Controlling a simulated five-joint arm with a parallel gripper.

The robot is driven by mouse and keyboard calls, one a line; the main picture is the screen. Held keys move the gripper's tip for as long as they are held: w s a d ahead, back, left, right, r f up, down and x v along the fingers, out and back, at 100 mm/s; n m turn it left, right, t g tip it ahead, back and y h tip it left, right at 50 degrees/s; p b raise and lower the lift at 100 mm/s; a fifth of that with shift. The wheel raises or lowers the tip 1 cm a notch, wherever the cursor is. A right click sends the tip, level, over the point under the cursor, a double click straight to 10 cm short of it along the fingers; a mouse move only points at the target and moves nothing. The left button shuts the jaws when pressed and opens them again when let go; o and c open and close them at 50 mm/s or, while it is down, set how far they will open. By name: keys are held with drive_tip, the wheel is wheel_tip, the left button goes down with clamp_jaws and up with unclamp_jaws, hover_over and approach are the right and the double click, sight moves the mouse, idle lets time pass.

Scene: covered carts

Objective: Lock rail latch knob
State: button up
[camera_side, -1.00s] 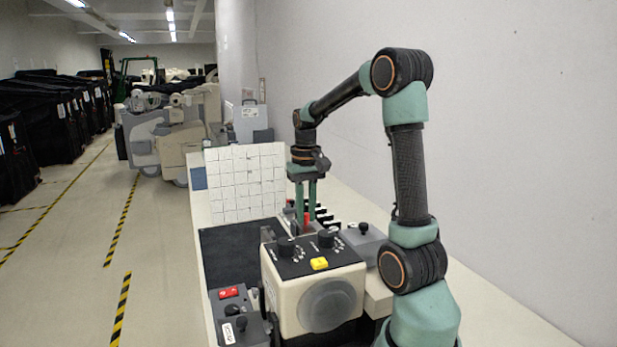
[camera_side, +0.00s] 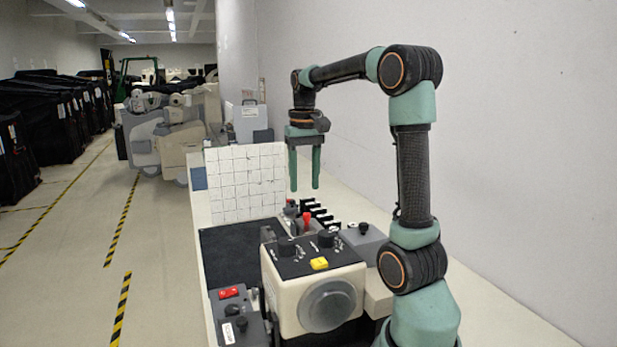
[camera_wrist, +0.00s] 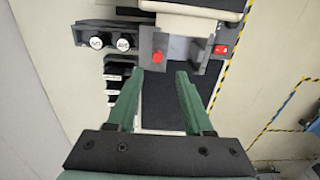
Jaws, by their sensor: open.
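A red knob (camera_side: 307,217), which I take to be the rail latch knob, stands behind the cream machine and beside a black-and-white slotted rack. In the wrist view the red knob (camera_wrist: 157,57) sits on a grey bracket (camera_wrist: 178,48). My gripper (camera_side: 304,189) hangs above the knob, fingers pointing down, apart and empty, with a visible gap between the fingertips and the knob. In the wrist view my gripper (camera_wrist: 160,74) has its two green fingers spread, the knob showing just beyond their tips. I cannot tell whether the latch is locked.
The cream machine (camera_side: 315,295) with black dials and a yellow button (camera_side: 319,263) stands in front. A grey box (camera_side: 363,241) with a black knob is at its right. A red switch (camera_side: 229,293) is at front left. A white tiled panel (camera_side: 240,185) rises behind the dark mat (camera_side: 228,253).

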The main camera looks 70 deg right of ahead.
drive_tip(key=shift+r, duration=2.05)
drive_tip(key=a+f+n+t, duration=0.2)
drive_tip(key=a+f+n, duration=0.2)
drive_tip(key=a, duration=0.8)
drive_tip(key=a+f+n+t, duration=0.3)
drive_tip(key=a+n, duration=0.2)
drive_tip(key=a, duration=0.7)
drive_tip(key=shift+s+a+f+t, duration=0.3)
drive_tip(key=shift+s+a+f, duration=0.05)
drive_tip(key=shift+o, duration=0.2)
